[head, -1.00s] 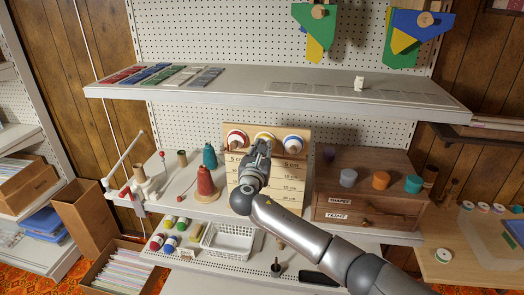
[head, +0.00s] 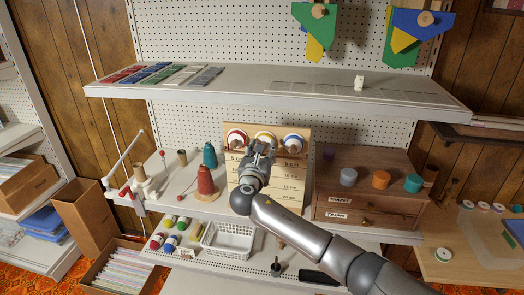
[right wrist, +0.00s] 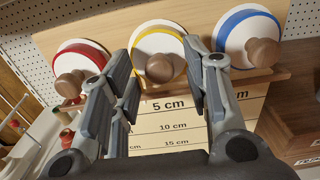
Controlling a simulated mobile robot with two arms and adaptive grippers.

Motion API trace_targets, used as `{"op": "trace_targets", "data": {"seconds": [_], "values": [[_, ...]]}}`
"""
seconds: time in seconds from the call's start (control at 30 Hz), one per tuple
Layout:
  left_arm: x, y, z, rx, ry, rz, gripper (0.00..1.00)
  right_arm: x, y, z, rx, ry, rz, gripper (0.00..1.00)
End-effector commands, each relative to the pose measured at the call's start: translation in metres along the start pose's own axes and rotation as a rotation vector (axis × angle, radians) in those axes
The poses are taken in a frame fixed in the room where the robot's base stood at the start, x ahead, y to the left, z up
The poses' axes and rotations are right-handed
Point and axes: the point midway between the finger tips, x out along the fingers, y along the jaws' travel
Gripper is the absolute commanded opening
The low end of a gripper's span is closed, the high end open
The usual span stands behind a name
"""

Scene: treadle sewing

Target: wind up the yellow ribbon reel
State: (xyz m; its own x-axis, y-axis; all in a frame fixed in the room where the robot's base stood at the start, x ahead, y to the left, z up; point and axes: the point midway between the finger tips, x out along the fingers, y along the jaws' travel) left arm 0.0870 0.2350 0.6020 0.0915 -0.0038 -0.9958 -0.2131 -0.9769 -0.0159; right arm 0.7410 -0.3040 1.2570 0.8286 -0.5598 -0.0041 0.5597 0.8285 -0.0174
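The yellow ribbon reel (right wrist: 157,45) is a white disc with a yellow rim and a round wooden knob (right wrist: 160,68). It sits in the middle of a wooden board, and its top shows in the head view (head: 264,135). My right gripper (right wrist: 160,75) is open, with one finger on each side of the yellow reel's knob. I cannot tell whether a finger touches it. In the head view my right gripper (head: 262,150) hides the lower part of this reel. My left gripper is not in view.
A red-rimmed reel (right wrist: 82,66) is close on the left and a blue-rimmed reel (right wrist: 247,38) close on the right. A length scale (head: 290,180) is below. Thread cones (head: 205,181) stand left, a wooden drawer box (head: 365,200) right. A shelf (head: 270,85) overhangs.

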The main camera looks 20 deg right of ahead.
Motion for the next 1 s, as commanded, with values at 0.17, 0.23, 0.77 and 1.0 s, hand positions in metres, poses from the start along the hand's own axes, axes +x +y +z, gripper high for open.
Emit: {"op": "trace_targets", "data": {"seconds": [0.17,0.23,0.77,1.0], "values": [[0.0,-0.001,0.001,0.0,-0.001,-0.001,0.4,0.0,0.0,0.002,0.001,-0.003,0.0,0.44],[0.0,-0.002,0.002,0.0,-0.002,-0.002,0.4,-0.001,0.0,0.002,0.002,-0.003,0.0,0.44],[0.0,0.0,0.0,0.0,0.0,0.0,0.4,-0.086,0.001,0.0,0.003,0.0,0.004,0.44],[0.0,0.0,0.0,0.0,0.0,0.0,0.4,-0.116,0.0,0.0,0.002,0.0,0.001,0.44]]}}
